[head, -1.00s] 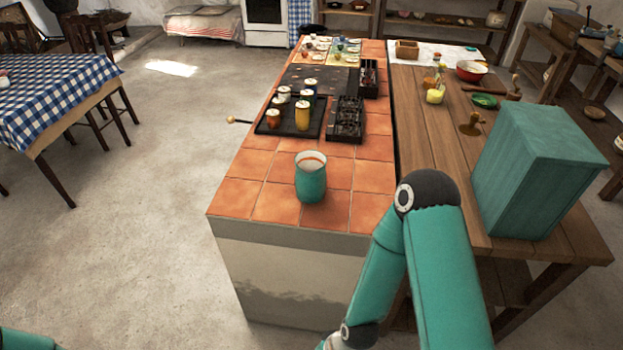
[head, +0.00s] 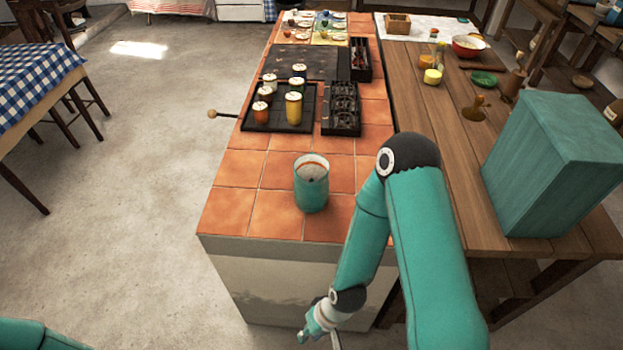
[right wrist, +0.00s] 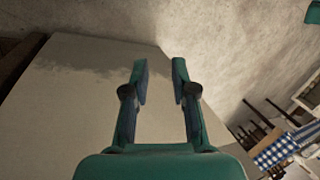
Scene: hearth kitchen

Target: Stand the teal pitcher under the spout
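The teal pitcher (head: 311,190) stands upright near the front end of the orange tiled counter (head: 228,207), its open top facing up. My right gripper (head: 325,338) is low at the bottom edge of the head view, in front of the counter's end wall and apart from the pitcher. In the right wrist view its two fingers (right wrist: 160,78) are spread with nothing between them, facing the pale counter wall (right wrist: 75,110). My left gripper is not in view; only a teal part of my left arm shows at the lower left. I cannot make out a spout.
Several jars (head: 294,108) stand on a dark tray (head: 255,122) behind the pitcher, beside black racks (head: 342,122). A wooden table (head: 415,110) with a large teal box (head: 550,165) adjoins on the right. A wooden-knobbed rod (head: 212,114) juts left from the counter.

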